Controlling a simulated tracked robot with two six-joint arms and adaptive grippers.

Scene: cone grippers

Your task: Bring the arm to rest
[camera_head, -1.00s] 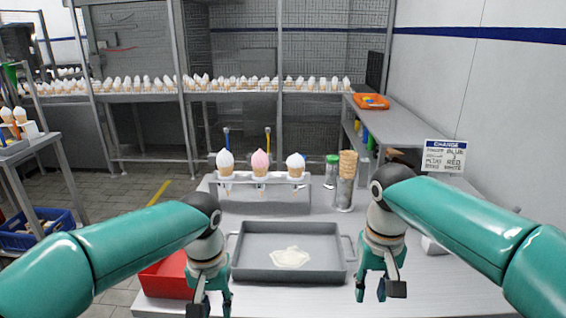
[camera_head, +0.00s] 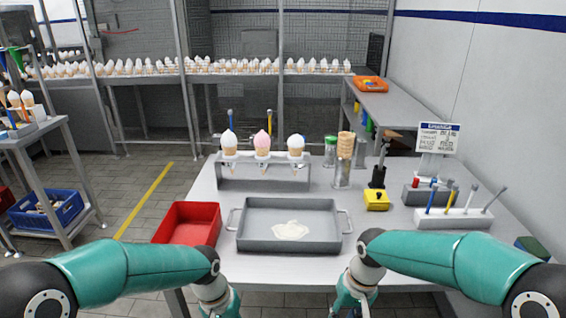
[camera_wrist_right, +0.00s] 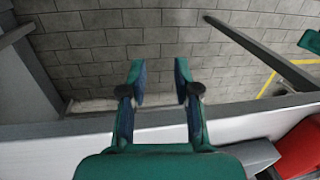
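My left arm comes in from the left in the head view, with its wrist and left gripper (camera_head: 217,303) at the bottom edge, in front of the table. Its fingers are mostly cut off, so their opening cannot be told. My right gripper (camera_head: 350,303) is also low at the bottom edge, left of its forearm. In the right wrist view the right gripper (camera_wrist_right: 160,80) is open, its two fingers apart with nothing between them. Grey floor tiles show beyond the fingertips, and the table's edge (camera_wrist_right: 240,130) lies across the picture behind them.
A grey tray (camera_head: 250,242) holding a white patch (camera_head: 290,230) lies on the table. A red bin (camera_head: 188,222) is at its left. A rack (camera_head: 235,180) with three ice-cream cones stands behind. A yellow box (camera_head: 377,201) and tool holder (camera_head: 440,218) are at right.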

